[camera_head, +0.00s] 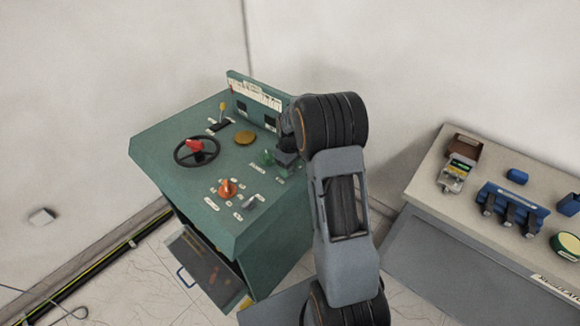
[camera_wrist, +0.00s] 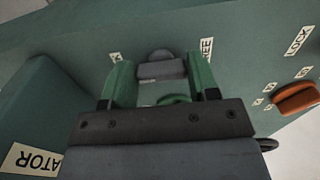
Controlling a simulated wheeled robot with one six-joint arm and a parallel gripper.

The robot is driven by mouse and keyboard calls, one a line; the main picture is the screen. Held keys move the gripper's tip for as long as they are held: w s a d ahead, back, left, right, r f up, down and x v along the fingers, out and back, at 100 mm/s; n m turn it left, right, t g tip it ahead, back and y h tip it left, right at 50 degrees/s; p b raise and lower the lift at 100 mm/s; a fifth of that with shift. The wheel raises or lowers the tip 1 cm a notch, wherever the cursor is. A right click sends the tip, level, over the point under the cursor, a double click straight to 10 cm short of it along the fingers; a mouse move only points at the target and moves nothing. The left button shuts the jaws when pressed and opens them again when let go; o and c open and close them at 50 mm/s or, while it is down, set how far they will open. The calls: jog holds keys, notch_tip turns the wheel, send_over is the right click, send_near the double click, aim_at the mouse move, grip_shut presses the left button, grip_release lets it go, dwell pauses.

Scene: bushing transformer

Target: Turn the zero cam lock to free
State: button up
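In the wrist view, my gripper (camera_wrist: 160,72) has two green fingers set apart, with a grey knob (camera_wrist: 161,69) showing between their tips. Only narrow gaps show at the knob's sides; I cannot tell whether the fingers touch it. A label ending in "EE" (camera_wrist: 206,50) is partly covered by the right finger. Another small label (camera_wrist: 115,57) is beside the left finger. In the head view, my gripper (camera_head: 274,158) is low over the right rear of the green console (camera_head: 185,132), and my arm hides part of that area.
An orange knob (camera_head: 227,188) and a small grey handle (camera_head: 250,203) are at the console's front. A black handwheel (camera_head: 181,160) is at left. The console's upright back panel (camera_head: 255,95) is close behind my gripper. A side table (camera_head: 425,190) with several devices stands right.

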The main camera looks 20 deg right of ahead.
jog(key=c, duration=0.5)
jog(key=shift+o, duration=0.2)
jog(key=shift+m, duration=0.3)
jog(key=m+b, duration=0.1)
jog(key=m, duration=0.2)
jog(key=shift+f+b, duration=0.1)
jog(key=shift+b, duration=0.3)
jog(key=m+b, duration=0.1)
jog(key=m, duration=0.3)
jog(key=shift+a+m, duration=0.15)
jog(key=shift+m, duration=0.15)
jog(key=m+b, duration=0.1)
jog(key=m, duration=0.3)
jog(key=shift+w+a+m, duration=0.1)
jog(key=shift+m, duration=0.2)
jog(key=m+b, duration=0.1)
jog(key=m, duration=0.3)
jog(key=shift+w+m, duration=0.1)
jog(key=shift+m, duration=0.3)
jog(key=shift+r, duration=0.2)
